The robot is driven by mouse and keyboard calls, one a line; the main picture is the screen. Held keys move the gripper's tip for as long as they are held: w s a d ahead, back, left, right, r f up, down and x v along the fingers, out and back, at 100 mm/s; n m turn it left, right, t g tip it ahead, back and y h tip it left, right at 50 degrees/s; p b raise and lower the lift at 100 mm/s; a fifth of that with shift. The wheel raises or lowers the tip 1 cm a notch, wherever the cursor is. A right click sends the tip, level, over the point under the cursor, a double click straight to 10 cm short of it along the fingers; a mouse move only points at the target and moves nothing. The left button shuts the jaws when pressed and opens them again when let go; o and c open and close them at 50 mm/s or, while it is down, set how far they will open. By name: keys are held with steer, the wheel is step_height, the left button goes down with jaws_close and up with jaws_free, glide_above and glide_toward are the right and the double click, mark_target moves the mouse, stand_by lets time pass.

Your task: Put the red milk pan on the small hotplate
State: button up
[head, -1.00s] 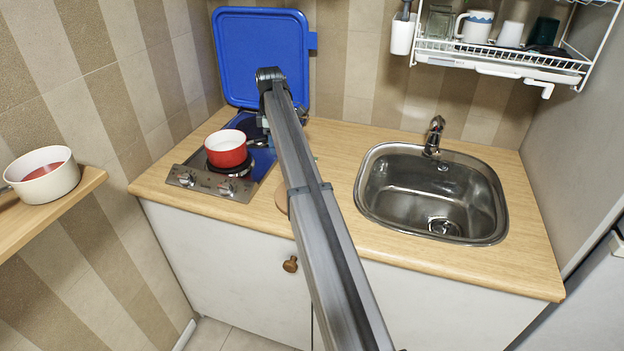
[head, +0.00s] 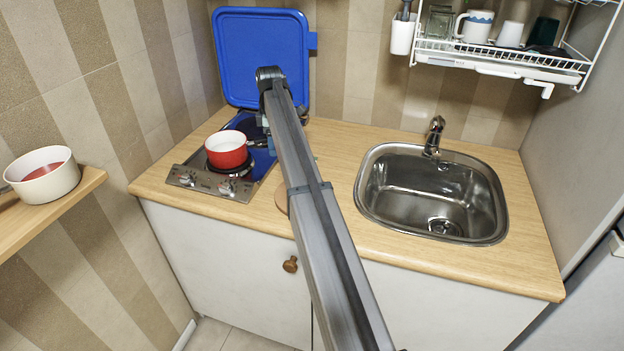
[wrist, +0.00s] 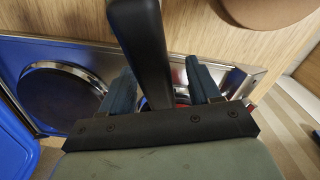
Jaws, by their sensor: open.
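The red milk pan (head: 227,152), white inside, sits upright over the front hotplate (head: 236,171) of the hob in the head view. Its black handle points right, towards my arm. In the wrist view the handle (wrist: 145,45) runs between the two fingers of my gripper (wrist: 162,88), which are open with gaps on both sides. A little red of the pan (wrist: 182,92) shows behind the fingers, and the rest is hidden. The rear hotplate (wrist: 60,95) is bare in the wrist view.
The blue hob lid (head: 262,55) stands open against the back wall. A steel sink (head: 430,195) with a tap lies to the right. A round brown board (wrist: 265,12) lies beside the hob. A cream pan (head: 42,176) stands on the left shelf. Counter between hob and sink looks mostly clear.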

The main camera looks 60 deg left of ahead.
step_height(320, 180, up, 14)
steer(key=shift+f, duration=0.25)
stand_by(0.6)
